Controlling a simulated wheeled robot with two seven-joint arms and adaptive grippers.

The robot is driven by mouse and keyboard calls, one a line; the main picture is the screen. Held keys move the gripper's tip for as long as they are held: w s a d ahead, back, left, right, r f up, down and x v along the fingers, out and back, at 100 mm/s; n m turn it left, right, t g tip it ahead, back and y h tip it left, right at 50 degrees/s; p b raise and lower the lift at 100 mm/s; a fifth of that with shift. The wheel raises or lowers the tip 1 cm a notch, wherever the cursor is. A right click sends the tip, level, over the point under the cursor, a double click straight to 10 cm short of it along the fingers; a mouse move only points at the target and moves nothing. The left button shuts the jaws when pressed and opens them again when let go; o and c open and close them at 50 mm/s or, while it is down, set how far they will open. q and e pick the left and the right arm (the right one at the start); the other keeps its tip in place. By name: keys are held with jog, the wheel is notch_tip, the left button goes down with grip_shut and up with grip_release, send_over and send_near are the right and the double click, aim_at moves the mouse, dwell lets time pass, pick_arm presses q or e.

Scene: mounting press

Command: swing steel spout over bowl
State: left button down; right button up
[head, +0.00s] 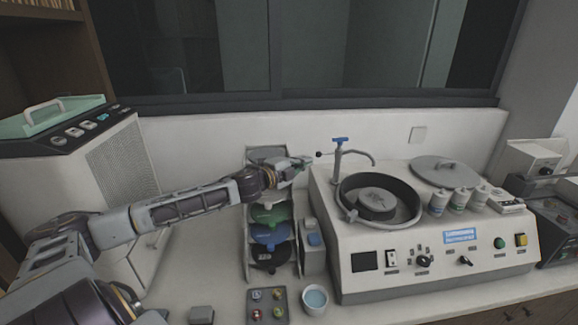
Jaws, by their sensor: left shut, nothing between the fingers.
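The steel spout (357,153) stands at the back left of the press (430,270). It has a blue handle on top and a thin side lever with a dark knob (319,154) pointing left. Its curved end points right, above the far rim of the round dark bowl (348,186). The bowl is set in the press top and has a grey disc (376,203) inside. My left gripper (304,163) is shut and empty, just left of the knob; whether it touches the knob I cannot tell. My right gripper is not in view.
A grey lid (446,171) and several small bottles (460,199) stand right of the bowl. A rack with coloured scoops (270,235) is below my left gripper. A small cup (314,300) and a button tray (267,306) are in front. A wall stands behind.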

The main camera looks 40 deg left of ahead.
pick_arm(q)
jog(key=shift+s+a, duration=0.25)
jog(key=shift+s, duration=0.15)
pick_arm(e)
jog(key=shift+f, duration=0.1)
pick_arm(q)
jog(key=shift+s+a, duration=0.25)
jog(key=shift+s, duration=0.05)
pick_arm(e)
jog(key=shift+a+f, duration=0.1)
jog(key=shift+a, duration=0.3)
pick_arm(q)
jog(key=shift+s+a, duration=0.1)
jog(key=shift+s, duration=0.15)
jog(key=shift+s+a, duration=0.35)
jog(key=shift+s, duration=0.3)
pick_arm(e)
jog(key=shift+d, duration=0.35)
pick_arm(q)
jog(key=shift+s+a+r, duration=0.15)
jog(key=shift+s+a, duration=0.15)
jog(key=shift+s, duration=0.15)
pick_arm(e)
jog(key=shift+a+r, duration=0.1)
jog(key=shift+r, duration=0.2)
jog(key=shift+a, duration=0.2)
